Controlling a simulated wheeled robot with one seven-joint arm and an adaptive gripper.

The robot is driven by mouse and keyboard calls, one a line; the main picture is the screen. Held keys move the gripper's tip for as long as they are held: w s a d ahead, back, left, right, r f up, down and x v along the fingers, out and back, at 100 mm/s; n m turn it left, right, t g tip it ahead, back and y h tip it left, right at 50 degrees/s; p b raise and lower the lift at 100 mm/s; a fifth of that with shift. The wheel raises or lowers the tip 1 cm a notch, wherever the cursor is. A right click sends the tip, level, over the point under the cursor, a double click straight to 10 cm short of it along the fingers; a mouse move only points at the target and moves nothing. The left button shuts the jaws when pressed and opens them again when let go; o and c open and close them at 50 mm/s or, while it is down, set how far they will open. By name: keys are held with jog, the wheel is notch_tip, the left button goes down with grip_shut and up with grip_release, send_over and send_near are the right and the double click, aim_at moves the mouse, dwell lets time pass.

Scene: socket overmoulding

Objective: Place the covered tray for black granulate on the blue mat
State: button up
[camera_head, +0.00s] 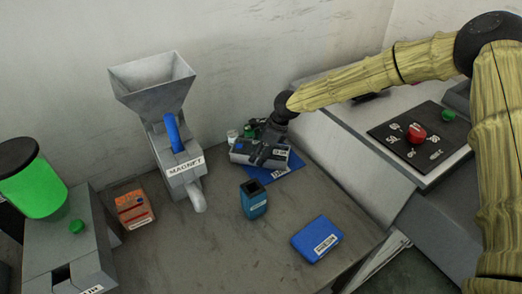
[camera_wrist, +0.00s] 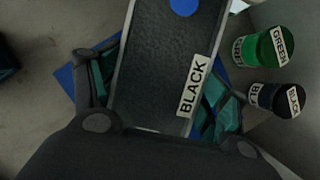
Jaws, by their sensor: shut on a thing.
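The covered tray (camera_wrist: 165,65) has a dark textured top, a grey rim, a BLACK label and a blue dot. My gripper (camera_wrist: 160,85) is shut on it, with a teal-lined finger at each side. In the head view the tray (camera_head: 243,153) is at the back of the table, partly hidden by my gripper (camera_head: 265,152). The blue mat (camera_head: 280,174) shows below and to the right of the tray; a blue edge (camera_wrist: 66,80) also shows in the wrist view. The tray overlaps the mat in both views; I cannot tell whether they touch.
A green-lidded container (camera_wrist: 262,48) and a black-lidded one (camera_wrist: 275,97) stand close right of the tray. A blue open cup (camera_head: 254,203), a labelled flat blue object (camera_head: 317,239), an orange box (camera_head: 134,207) and the grey MAGNET hopper (camera_head: 168,120) are on the table. Front-middle is clear.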

jog(key=shift+a+f, duration=0.1)
jog(key=o, duration=1.4)
jog(key=b+v, duration=0.1)
jog(key=v, duration=1.1)
jog(key=shift+b, duration=0.35)
